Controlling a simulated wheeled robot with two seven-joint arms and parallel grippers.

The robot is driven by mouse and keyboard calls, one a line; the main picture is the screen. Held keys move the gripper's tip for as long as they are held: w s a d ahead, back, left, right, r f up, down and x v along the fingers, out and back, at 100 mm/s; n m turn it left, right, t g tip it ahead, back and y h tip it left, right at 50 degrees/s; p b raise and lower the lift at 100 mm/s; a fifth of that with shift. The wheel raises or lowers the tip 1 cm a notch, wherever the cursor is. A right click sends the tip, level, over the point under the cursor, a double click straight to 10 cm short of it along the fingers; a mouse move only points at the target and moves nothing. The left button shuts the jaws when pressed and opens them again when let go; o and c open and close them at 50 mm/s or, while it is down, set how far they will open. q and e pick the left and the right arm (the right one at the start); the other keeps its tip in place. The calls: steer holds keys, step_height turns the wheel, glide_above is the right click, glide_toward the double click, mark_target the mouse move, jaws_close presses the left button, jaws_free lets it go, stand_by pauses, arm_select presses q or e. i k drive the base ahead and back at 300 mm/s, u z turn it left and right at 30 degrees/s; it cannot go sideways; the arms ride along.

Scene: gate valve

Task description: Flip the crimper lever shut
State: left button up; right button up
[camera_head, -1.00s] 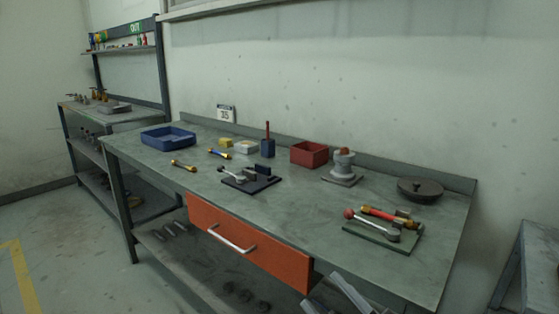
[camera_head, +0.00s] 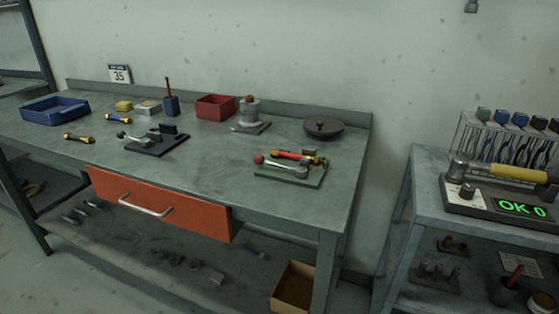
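A green-based fixture (camera_head: 312,180) sits at the right end of the workbench. Its metal lever (camera_head: 281,165) ends in a red ball knob (camera_head: 259,159) and lies low across the base. A red part with brass-coloured ends (camera_head: 295,156) lies behind the lever. A second fixture on a dark base (camera_head: 157,147) stands left of the middle, with a small lever and dark knob (camera_head: 121,134). I cannot tell for certain which one is the crimper. Neither of my grippers is in view.
The workbench (camera_head: 222,165) holds a blue tray (camera_head: 56,112), a red bin (camera_head: 215,107), a grey pedestal (camera_head: 249,113) and a dark round disc (camera_head: 324,128). An orange drawer (camera_head: 160,204) is under its front. A right-hand bench carries a device reading OK 0 (camera_head: 522,208).

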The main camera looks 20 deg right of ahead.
mark_target(300, 171)
steer(key=u, duration=1.2)
steer(key=k, duration=1.1)
steer(key=z, duration=1)
steer(key=i, duration=0.55)
steer(key=z, duration=0.05)
